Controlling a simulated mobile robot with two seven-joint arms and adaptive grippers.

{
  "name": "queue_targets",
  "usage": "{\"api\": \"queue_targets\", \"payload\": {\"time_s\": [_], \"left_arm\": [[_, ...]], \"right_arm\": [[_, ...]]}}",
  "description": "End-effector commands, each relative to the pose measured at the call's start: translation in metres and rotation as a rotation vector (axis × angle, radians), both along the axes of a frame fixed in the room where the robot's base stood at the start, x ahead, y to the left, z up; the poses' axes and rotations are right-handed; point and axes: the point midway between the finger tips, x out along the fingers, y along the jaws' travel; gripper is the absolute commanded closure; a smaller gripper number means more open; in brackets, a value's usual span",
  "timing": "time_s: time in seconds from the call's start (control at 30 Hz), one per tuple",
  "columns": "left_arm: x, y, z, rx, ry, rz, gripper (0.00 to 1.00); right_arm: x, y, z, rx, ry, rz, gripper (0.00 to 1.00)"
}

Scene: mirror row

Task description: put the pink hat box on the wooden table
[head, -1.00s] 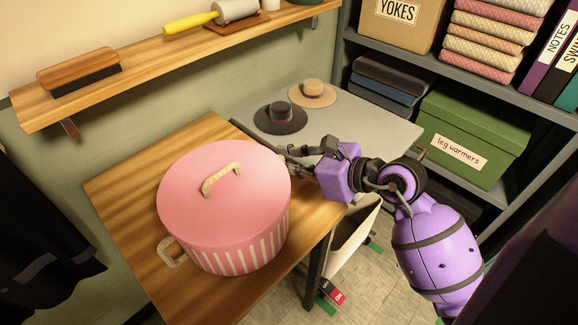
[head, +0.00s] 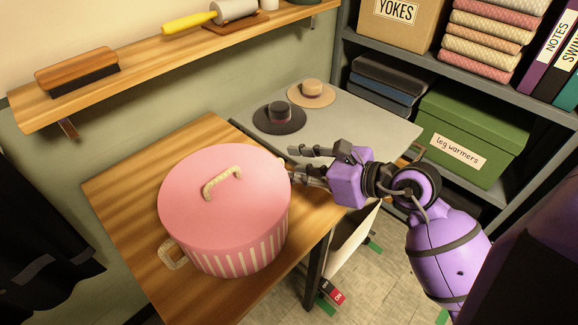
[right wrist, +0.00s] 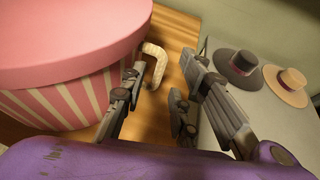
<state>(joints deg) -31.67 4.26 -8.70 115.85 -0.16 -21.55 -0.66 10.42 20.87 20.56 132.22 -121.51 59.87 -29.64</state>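The pink hat box (head: 225,200), with striped sides, a pink lid and cream rope handles, stands upright on the wooden table (head: 120,200). In the right wrist view the box (right wrist: 60,40) fills the upper left, with one side rope handle (right wrist: 154,65) just beyond the fingertips. My right gripper (head: 312,163) is to the right of the box, by that side handle. Its fingers are spread apart with nothing between them, as the right wrist view (right wrist: 165,85) also shows. My left gripper is not in view.
A grey table (head: 380,130) with a black hat (head: 279,118) and a tan hat (head: 311,93) adjoins behind on the right. A wall shelf (head: 160,70) with a brush and a rolling tool runs above. Grey shelving with a green box (head: 470,135) stands at the right.

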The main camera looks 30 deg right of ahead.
Motion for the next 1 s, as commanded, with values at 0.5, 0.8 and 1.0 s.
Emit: {"api": "queue_targets", "payload": {"time_s": [0.5, 0.8, 1.0], "left_arm": [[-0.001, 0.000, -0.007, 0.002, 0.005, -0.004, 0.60], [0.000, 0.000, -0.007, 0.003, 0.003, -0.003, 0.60], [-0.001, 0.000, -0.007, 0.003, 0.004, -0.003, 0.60]], "right_arm": [[-0.071, -0.043, 0.033, -0.001, 0.001, -0.001, 0.72], [-0.075, -0.044, 0.036, 0.000, 0.000, 0.001, 0.72], [-0.074, -0.044, 0.036, 0.000, 0.000, 0.000, 0.72]]}}
